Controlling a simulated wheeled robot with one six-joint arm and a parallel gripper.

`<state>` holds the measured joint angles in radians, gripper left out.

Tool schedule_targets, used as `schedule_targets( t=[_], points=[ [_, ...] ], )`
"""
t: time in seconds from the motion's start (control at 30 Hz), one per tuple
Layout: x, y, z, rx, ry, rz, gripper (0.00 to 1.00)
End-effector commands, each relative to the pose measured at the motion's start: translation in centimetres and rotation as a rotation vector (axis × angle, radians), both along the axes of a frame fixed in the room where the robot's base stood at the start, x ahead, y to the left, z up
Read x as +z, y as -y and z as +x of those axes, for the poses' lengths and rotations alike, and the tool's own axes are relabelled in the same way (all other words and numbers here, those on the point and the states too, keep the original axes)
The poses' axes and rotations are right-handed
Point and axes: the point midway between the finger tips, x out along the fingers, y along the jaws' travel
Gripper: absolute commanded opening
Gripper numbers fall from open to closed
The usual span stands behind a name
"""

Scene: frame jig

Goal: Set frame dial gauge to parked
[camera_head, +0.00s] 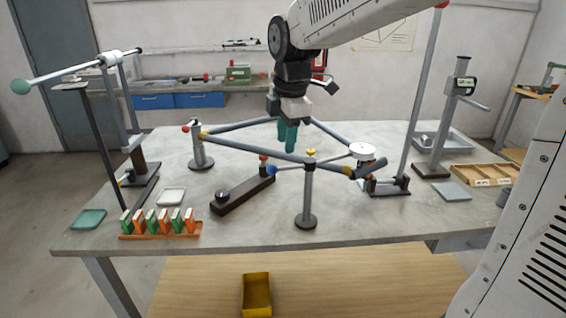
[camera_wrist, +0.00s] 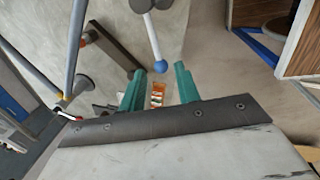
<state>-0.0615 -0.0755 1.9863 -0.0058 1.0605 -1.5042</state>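A dial gauge with a white round top (camera_head: 362,149) sits at the right corner of the tube frame (camera_head: 262,148). A thin pale arm runs left from near it and ends in a blue ball (camera_head: 270,169). In the wrist view the pale arm (camera_wrist: 152,35) hangs from dark parts at the top edge, and its blue ball (camera_wrist: 160,66) appears between my fingertips, beyond them. My gripper (camera_head: 287,148) has teal fingers pointing down above the middle of the frame. In the wrist view my gripper (camera_wrist: 160,70) is open and empty, its fingers apart. No parked mark is legible.
Posts with round bases hold the frame, one at the front (camera_head: 308,195). A tall grey pole (camera_head: 422,90) rises at right. A rack of green and orange blocks (camera_head: 160,236) stands front left. The table's front centre is clear.

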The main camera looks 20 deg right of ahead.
Motion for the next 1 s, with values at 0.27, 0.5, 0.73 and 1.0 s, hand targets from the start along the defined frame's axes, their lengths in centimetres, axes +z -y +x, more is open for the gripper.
schedule_targets(
  t=[0.27, 0.5, 0.73, 1.0],
  points=[
    [-3.3, -0.1, 1.1, 0.036, -0.003, -0.006, 0.32],
    [-6.7, -0.1, 1.7, 0.035, -0.001, -0.006, 0.32],
    [-7.8, -0.1, 1.9, 0.034, 0.000, -0.006, 0.32],
    [-7.8, -0.1, 1.9, 0.034, 0.001, -0.006, 0.10]
  ],
)
